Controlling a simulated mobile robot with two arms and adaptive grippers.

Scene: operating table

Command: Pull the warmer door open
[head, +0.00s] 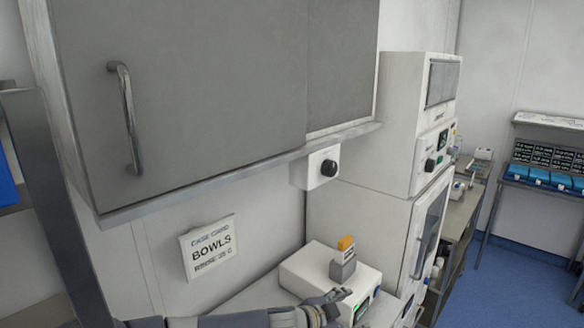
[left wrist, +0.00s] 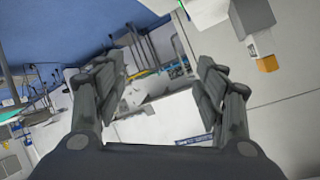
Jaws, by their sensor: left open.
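A tall white cabinet unit (head: 365,217) stands right of centre in the head view, and I take it for the warmer. Its glass-panelled door (head: 431,232) faces right and looks shut. A vertical bar handle (head: 419,258) is on that door. My left gripper (head: 340,300) is low in the head view, left of the door and apart from the handle. In the left wrist view my left gripper (left wrist: 157,75) is open, with nothing between its fingers. The door handle cannot be made out in the left wrist view. My right gripper is in neither view.
A grey wall cabinet (head: 200,90) with a bar handle hangs above. A white box device (head: 302,272) with an orange-topped grey block (head: 343,262) is close to my left gripper. A metal side table (head: 462,215) stands beyond the unit. Blue floor (head: 500,270) is open at right.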

